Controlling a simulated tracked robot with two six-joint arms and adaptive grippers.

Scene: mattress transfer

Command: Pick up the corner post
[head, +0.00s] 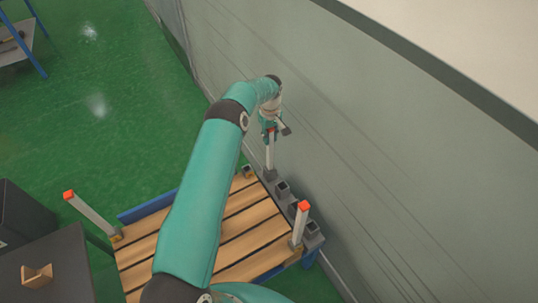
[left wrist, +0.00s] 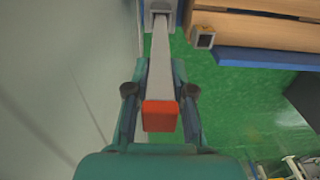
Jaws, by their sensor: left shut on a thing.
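My left gripper (head: 269,128) is shut on a pale grey corner post (head: 270,153) beside the wall. The post stands roughly upright at the far end of the slatted wooden platform (head: 245,222). In the left wrist view, the gripper (left wrist: 160,95) has its fingers on both sides of the post (left wrist: 163,65), just below its orange cap (left wrist: 160,115). The post's lower end meets a grey socket (left wrist: 158,6); I cannot tell whether it is inside. My right gripper is not in view.
Two other orange-capped posts stand at the platform's left (head: 92,215) and near right (head: 299,226). Empty dark sockets (head: 283,188) line the wall side. The grey wall (head: 400,150) is close on the right. Green floor (head: 110,110) is open beyond.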

